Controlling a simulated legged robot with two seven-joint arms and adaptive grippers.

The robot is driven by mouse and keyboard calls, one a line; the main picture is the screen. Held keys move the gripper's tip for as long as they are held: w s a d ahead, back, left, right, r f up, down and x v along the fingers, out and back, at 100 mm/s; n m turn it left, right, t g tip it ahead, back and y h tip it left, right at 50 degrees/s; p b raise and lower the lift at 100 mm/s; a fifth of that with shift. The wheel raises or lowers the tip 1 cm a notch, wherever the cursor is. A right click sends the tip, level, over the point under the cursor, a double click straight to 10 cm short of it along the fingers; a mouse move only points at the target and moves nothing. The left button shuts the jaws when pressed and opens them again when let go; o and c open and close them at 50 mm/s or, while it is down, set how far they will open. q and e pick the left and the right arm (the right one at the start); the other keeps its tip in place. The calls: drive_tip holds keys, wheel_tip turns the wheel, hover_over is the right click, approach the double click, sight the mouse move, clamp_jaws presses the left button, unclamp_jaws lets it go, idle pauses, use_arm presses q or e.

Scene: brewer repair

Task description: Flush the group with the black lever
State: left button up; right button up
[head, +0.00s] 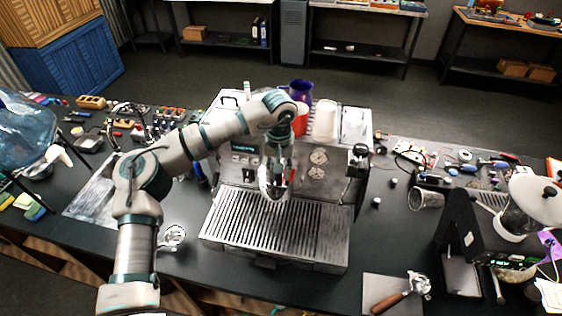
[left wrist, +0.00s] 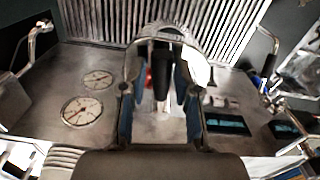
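The espresso machine (head: 230,178) stands mid-table, with a slatted drip tray (head: 275,230) in front. My left gripper (head: 273,188) is at the machine's front, above the drip tray, and hides much of the group area. The left wrist view shows the machine upside down. There the left gripper (left wrist: 161,85) has its fingers apart, with the black lever (left wrist: 162,58) in the gap between them. I cannot tell whether either finger touches the lever. A metal ring-like part, probably the group, shows behind the fingertips. My right gripper is in neither view.
Two pressure gauges (head: 318,157) sit right of the gripper. A steam wand and knob (head: 358,158) are at the machine's right side. Red, purple (head: 300,90) and white cups stand on top. A portafilter (head: 405,290) lies front right, beside a grinder (head: 462,240).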

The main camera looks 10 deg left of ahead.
sight(266, 177)
use_arm(q)
drive_tip(key=shift+m, duration=0.3)
drive_tip(key=shift+s+a+m, duration=0.1)
drive_tip(key=shift+a+m, duration=0.15)
drive_tip(key=shift+m, duration=0.35)
drive_tip(key=a+m, duration=0.2)
drive_tip(key=a, duration=0.1)
drive_tip(key=shift+a, duration=0.1)
drive_tip(key=shift+a+m, duration=0.4)
drive_tip(key=shift+m, duration=0.2)
drive_tip(key=shift+d, duration=0.8)
drive_tip(key=shift+a, duration=0.7)
drive_tip(key=shift+d, duration=0.1)
drive_tip(key=shift+d, duration=0.45)
drive_tip(key=shift+a, duration=0.4)
